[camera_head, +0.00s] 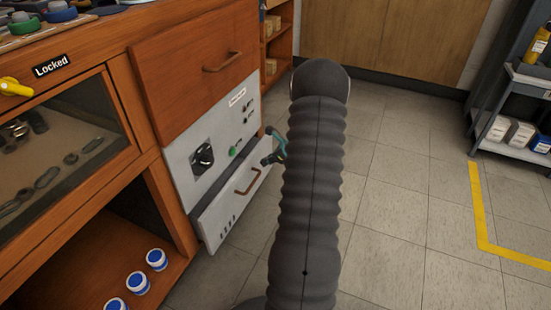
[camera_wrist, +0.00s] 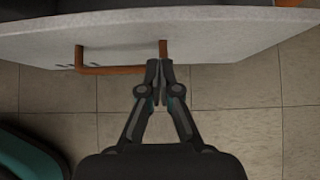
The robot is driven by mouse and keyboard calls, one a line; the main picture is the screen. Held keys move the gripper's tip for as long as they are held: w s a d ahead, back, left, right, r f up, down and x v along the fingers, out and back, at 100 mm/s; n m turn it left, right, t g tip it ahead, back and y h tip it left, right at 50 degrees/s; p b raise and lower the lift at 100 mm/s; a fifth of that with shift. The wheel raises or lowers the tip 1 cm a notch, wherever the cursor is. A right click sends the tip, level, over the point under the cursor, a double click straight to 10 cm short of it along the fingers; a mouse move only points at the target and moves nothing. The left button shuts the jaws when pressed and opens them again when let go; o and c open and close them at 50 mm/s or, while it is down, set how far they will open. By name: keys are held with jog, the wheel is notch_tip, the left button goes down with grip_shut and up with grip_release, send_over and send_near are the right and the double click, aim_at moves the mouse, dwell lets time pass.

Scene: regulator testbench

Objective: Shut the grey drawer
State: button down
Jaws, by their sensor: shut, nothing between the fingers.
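The grey drawer (camera_head: 222,217) is the lowest part of the light grey panel in the wooden bench, and its front stands out a little from the panel above. Its brown bar handle (camera_head: 249,181) is on the front. In the wrist view, the drawer front (camera_wrist: 225,42) spans the top, with a dark area behind its upper edge, and the handle (camera_wrist: 110,71) sticks out towards me. My gripper (camera_wrist: 162,72) is shut and empty, its fingertips at the handle's right end; I cannot tell if they touch. In the head view, my gripper (camera_head: 265,161) is partly hidden by my arm.
The panel above the drawer has a black dial (camera_head: 203,157) and a green button (camera_head: 235,152). A wooden drawer (camera_head: 195,60) is above it. Blue-lidded jars (camera_head: 138,283) stand on an open shelf at lower left. The tiled floor (camera_head: 400,190) to the right is clear.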

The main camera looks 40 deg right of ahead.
aim_at(248, 158)
jog(key=shift+w+a, duration=0.25)
jog(key=shift+w, duration=0.4)
jog(key=shift+w+a, duration=0.3)
jog(key=shift+w, duration=0.3)
jog(key=shift+w+a, duration=0.25)
jog(key=shift+w, duration=0.4)
jog(key=shift+w+a, duration=0.3)
jog(key=shift+w, duration=0.35)
jog(key=shift+w+a, duration=0.25)
jog(key=shift+w, duration=0.35)
jog(key=shift+s, duration=0.1)
